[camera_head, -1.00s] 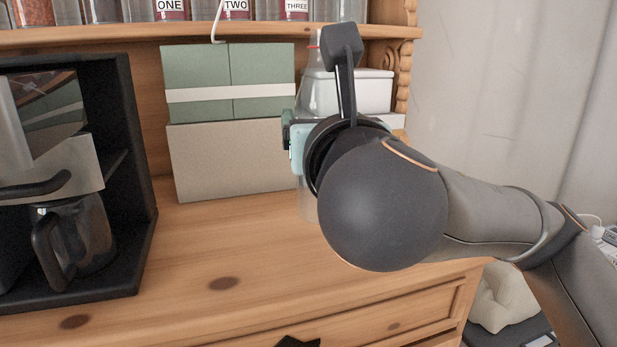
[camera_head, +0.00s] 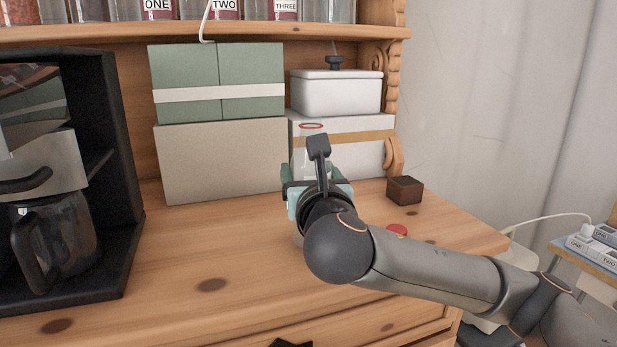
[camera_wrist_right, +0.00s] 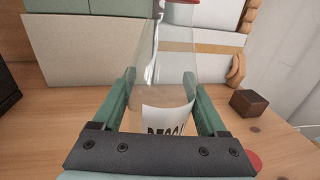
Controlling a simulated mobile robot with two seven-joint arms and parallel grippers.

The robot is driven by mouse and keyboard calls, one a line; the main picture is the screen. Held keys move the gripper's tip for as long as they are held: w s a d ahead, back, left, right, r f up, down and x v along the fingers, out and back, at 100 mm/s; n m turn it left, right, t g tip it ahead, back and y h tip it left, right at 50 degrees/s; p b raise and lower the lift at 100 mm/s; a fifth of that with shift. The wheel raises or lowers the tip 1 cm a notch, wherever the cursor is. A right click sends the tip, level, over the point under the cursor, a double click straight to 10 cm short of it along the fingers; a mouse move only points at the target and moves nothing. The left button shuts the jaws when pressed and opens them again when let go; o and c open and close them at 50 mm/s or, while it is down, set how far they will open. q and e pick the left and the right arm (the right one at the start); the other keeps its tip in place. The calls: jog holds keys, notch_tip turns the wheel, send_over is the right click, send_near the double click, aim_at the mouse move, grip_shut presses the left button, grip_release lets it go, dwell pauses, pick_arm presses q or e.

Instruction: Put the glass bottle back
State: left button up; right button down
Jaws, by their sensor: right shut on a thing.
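The clear glass bottle (camera_head: 307,141) has a red ring at its mouth and stands upright in front of the stacked boxes in the head view. In the right wrist view the bottle (camera_wrist_right: 163,70) shows a white label with dark lettering, partly cut off by the gripper body. My right gripper (camera_head: 318,185) is shut on the bottle, with a green finger on each side of it. The arm hides the bottle's lower part, so I cannot tell whether its base touches the dresser top. My left gripper is not in view.
Green boxes (camera_head: 217,79) sit on a beige box (camera_head: 221,160). A white lidded container (camera_head: 337,94) tops a white box (camera_head: 362,158). A brown block (camera_head: 404,190) and red disc (camera_head: 397,231) lie right. A coffee maker (camera_head: 60,230) stands left. The dresser top (camera_head: 215,245) is clear centrally.

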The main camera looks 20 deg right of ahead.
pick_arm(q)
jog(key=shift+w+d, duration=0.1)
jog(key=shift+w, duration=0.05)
pick_arm(e)
jog(key=shift+f, duration=0.2)
grip_release()
jog(key=shift+f, duration=0.1)
jog(key=shift+s+a, duration=0.1)
jog(key=shift+s, duration=0.2)
pick_arm(q)
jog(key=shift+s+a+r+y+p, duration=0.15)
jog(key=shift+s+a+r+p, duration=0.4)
jog(key=shift+p, duration=0.7)
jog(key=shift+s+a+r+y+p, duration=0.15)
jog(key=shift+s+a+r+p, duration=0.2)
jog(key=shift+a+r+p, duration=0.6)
pick_arm(e)
jog(key=s+a, duration=0.2)
jog(key=s, duration=0.9)
jog(key=shift+s, duration=0.15)
